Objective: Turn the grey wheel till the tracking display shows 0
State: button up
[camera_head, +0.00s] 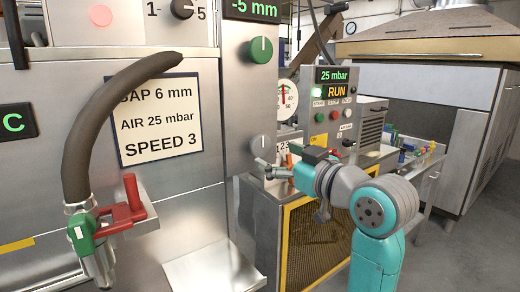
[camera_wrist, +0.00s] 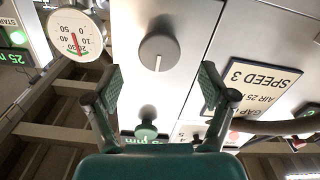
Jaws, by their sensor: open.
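The grey wheel (camera_head: 262,143) is a round knob with a pale pointer line on the steel panel, partly behind my gripper in the head view. It shows whole in the wrist view (camera_wrist: 159,52), beyond and roughly between my fingertips. My gripper (camera_head: 271,168) is open and empty in front of the panel, slightly below the wheel in the head view. In the wrist view its two fingers (camera_wrist: 160,86) are spread wide, with the wheel apart from both pads. The display (camera_head: 252,7) above reads -5 mm; it is mostly hidden in the wrist view.
A green knob (camera_head: 261,49) sits above the wheel on the same panel. A gauge (camera_head: 284,99) and a 25 mbar control box (camera_head: 335,108) stand to the right. A brown hose (camera_head: 95,125) and red-handled valve (camera_head: 130,202) are at the left.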

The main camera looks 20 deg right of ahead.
aim_at(263, 149)
jog(key=x, duration=0.6)
jog(key=shift+w, duration=0.4)
jog(key=c, duration=1.2)
